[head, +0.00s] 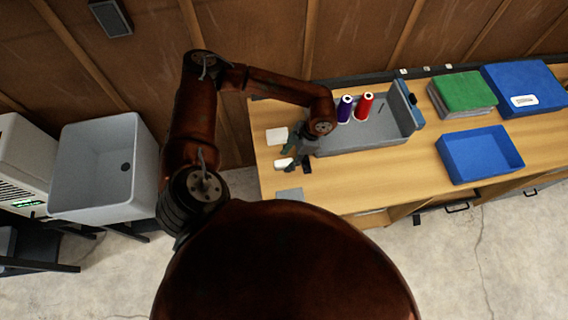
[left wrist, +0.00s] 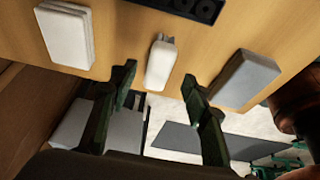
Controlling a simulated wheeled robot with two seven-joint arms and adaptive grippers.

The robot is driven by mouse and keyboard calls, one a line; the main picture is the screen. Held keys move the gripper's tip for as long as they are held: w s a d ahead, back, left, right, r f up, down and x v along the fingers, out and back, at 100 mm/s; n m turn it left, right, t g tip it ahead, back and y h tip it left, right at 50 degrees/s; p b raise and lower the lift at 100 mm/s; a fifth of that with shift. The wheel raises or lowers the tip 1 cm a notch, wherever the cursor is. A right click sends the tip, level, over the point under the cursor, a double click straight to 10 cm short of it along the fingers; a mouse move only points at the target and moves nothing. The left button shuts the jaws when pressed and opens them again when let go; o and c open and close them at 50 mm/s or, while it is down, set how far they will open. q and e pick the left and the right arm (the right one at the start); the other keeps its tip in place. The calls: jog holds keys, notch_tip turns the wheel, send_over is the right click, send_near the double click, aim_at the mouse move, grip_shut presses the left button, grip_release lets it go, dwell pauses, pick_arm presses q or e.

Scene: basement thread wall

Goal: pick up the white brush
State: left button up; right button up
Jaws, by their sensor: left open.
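The white brush (head: 284,163) lies on the wooden bench near its left end. In the left wrist view the white brush (left wrist: 160,66) is a small white block with a narrower greyish end pointing up in the picture. My left gripper (head: 295,157) is over the bench right by it, partly hidden by its own arm. In the left wrist view my left gripper (left wrist: 158,75) is open, with one finger either side of the brush in the picture. No contact shows, and I cannot tell the height gap. My right gripper is not in view.
A white block (left wrist: 66,35) and a grey block (left wrist: 245,78) flank the brush. A black holed piece (head: 307,165) lies close by. A grey tray (head: 375,138) with purple (head: 345,108) and red (head: 364,106) spools stands beyond. A blue bin (head: 480,155) is farther right.

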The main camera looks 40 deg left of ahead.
aim_at(285, 162)
pick_arm(q)
jog(key=x, duration=0.4)
jog(key=shift+w+f, duration=0.1)
jog(key=shift+f, duration=0.05)
grip_shut()
